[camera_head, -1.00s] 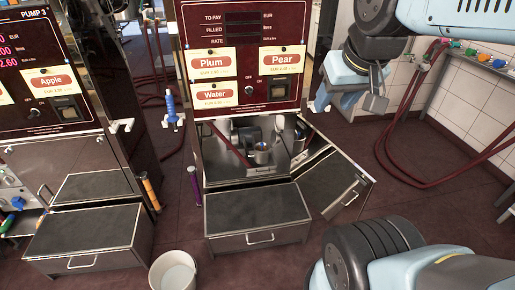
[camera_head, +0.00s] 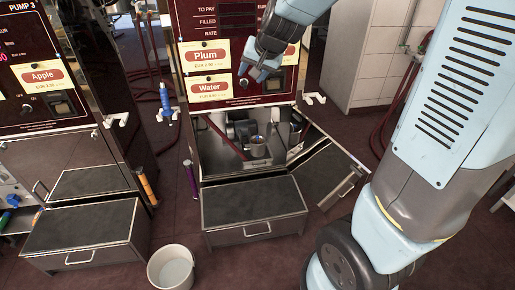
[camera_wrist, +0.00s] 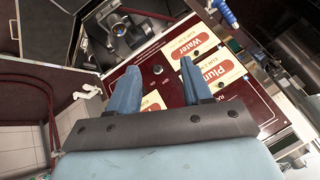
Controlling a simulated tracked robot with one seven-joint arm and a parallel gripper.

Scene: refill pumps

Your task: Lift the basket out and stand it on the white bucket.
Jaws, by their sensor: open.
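The basket (camera_head: 258,147) appears as a small grey cylinder inside the open lower compartment of the middle pump. Its fine detail is too small to tell. A dark round metal part in the same compartment shows in the wrist view (camera_wrist: 118,28); I cannot tell how much of it is the basket. The white bucket (camera_head: 153,263) stands upright on the floor at the lower left of the pump's drawer. My gripper (camera_head: 253,71) is before the pump's label panel, above the compartment and apart from the basket. Its blue fingers (camera_wrist: 158,68) are spread, with nothing between them.
The compartment's door (camera_head: 331,176) is swung open to the right. A drawer box (camera_head: 253,207) juts out below the opening. Pump 3 (camera_head: 40,120) stands to the left. Orange (camera_head: 147,186) and purple (camera_head: 191,179) tubes stand between the pumps. The floor around the bucket is clear.

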